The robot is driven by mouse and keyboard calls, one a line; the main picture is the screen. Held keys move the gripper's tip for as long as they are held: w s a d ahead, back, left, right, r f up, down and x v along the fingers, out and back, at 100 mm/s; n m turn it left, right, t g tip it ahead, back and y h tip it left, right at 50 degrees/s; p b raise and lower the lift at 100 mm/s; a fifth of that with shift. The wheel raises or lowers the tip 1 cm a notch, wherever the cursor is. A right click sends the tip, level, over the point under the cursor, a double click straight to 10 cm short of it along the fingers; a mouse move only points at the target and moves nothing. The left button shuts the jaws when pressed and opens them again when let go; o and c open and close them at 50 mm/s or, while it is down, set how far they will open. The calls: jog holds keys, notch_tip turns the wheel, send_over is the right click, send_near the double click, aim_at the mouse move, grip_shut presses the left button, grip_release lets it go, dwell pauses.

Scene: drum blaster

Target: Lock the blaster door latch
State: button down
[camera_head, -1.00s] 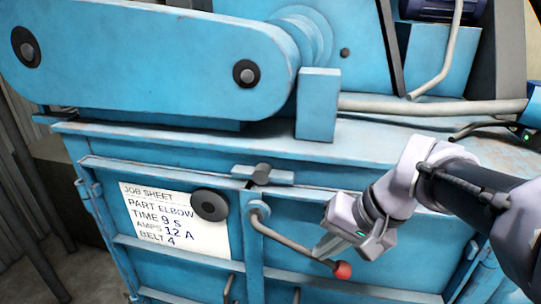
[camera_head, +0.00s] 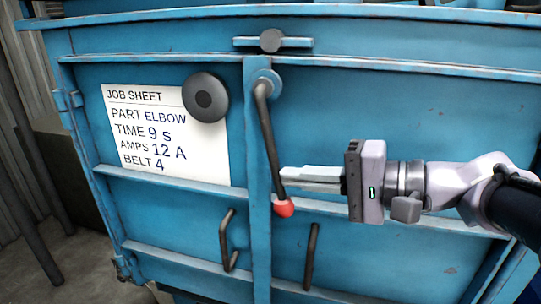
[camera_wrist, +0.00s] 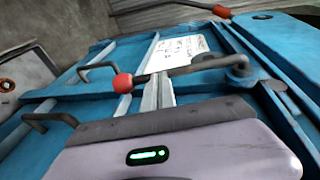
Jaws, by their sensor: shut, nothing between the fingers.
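The latch lever (camera_head: 267,130) is a dark rod on a blue pivot, on the blue blaster door (camera_head: 400,130). It hangs steeply down, tilted slightly right, ending in a red knob (camera_head: 284,207). My gripper (camera_head: 285,179) comes from the right with its pale fingers shut and empty. The fingertips are at the lever's right side, just above the knob; whether they touch is unclear. In the wrist view, the lever (camera_wrist: 190,68) crosses just beyond my fingertips (camera_wrist: 156,82), with the red knob (camera_wrist: 122,83) to their left.
A job sheet (camera_head: 160,135) and a round dark knob (camera_head: 205,97) are on the left door panel. Two dark handles (camera_head: 228,240) (camera_head: 311,255) stick out below the lever. A small turn-piece (camera_head: 271,41) sits above the pivot. Raised ribs cross the doors.

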aim_at(281, 191)
jog(key=shift+w+a+f+y+b, duration=0.25)
jog(key=shift+a+f+y+b, duration=0.45)
jog(key=shift+b, duration=0.35)
jog(key=shift+w+a+r+b, duration=0.1)
jog(key=shift+a+b, duration=0.25)
jog(key=shift+b, duration=0.2)
jog(key=shift+w+a+r+b, duration=0.1)
jog(key=shift+a+b, duration=0.25)
jog(key=shift+b, duration=0.15)
